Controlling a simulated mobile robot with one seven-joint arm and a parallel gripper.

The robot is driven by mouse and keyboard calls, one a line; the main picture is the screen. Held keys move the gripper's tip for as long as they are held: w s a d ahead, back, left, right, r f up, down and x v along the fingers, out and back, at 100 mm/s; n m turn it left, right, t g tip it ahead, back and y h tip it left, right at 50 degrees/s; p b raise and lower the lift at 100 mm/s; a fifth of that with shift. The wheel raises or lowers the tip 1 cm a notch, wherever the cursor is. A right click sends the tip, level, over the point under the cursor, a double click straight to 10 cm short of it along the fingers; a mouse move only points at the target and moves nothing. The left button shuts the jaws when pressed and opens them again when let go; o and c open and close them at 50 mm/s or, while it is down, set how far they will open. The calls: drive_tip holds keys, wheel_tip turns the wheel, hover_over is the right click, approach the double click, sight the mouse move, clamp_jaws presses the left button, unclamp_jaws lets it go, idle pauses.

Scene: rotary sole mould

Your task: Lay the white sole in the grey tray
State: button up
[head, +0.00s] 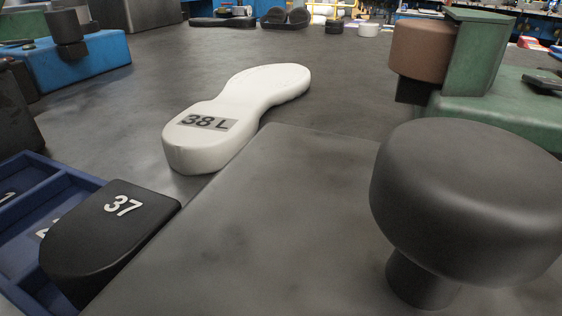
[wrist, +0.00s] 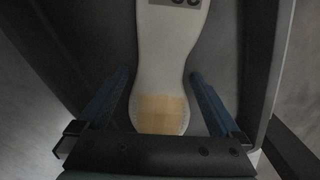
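In the wrist view a white sole (wrist: 162,60) runs up the middle, with a dark-marked grey label at its top edge and a tan patch near its lower end. My gripper (wrist: 159,74) has its two blue fingers on either side of this sole, with narrow dark gaps between. A dark grey walled surface, perhaps the grey tray (wrist: 258,60), surrounds the sole; I cannot tell whether the sole rests on it. In the head view a white sole (head: 265,83) marked "38 L" lies on the dark grey surface with no gripper at it. I cannot tell whether both views show the same sole.
A black block marked "37" (head: 110,235) sits by a blue compartmented tray (head: 62,190) at the left. A large dark rounded knob (head: 470,195) stands at the front right. Green and brown blocks (head: 475,60) stand behind it. The surface beyond the sole is mostly clear.

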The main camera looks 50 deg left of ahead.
wheel_tip(320, 180, up, 12)
drive_tip(key=p, duration=0.7)
drive_tip(key=shift+r, duration=0.15)
